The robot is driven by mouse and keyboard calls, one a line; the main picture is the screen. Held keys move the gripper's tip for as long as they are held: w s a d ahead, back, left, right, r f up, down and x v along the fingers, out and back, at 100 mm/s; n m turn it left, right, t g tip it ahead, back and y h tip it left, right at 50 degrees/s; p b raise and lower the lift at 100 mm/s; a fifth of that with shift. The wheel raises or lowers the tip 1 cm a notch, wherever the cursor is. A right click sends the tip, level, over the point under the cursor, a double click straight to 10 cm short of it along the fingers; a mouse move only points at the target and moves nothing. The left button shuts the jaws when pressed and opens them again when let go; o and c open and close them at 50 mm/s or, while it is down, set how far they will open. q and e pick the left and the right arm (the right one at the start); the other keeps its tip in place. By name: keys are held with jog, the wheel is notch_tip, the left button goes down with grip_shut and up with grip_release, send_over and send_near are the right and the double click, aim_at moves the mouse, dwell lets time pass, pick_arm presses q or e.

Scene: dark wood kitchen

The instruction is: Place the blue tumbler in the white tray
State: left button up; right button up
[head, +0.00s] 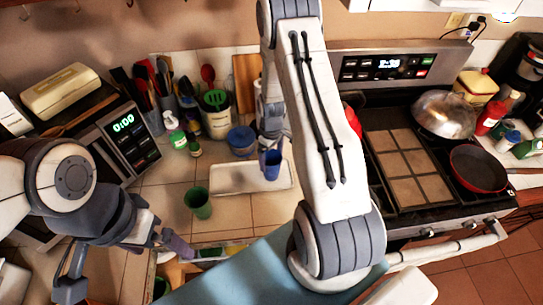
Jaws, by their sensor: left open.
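The blue tumbler (272,165) is upright at the right part of the white tray (225,187), in the middle of the counter. My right gripper (270,148) comes down from above and its fingers are at the tumbler's rim, seemingly shut on it. I cannot tell whether the tumbler's base touches the tray; its lower part overlaps the tray in the picture. My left gripper (122,265) is open and empty at the lower left, its fingers wide apart, away from the tray.
A green cup (198,203) stands in front of the tray's left end. A blue-lidded jar (241,140), a utensil holder (216,115) and a green bottle (177,136) stand behind. The stove (407,165) is at the right. An open drawer (205,257) with items shows below the counter.

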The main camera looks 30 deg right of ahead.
jog(key=shift+r, duration=0.2)
jog(key=shift+w+r, duration=0.1)
jog(key=shift+r, duration=0.05)
notch_tip(320, 180, up, 12)
jog(key=b, duration=0.4)
jog(key=shift+f, duration=0.25)
notch_tip(320, 180, down, 12)
jog(key=p, duration=0.4)
jog(key=shift+r, duration=0.85)
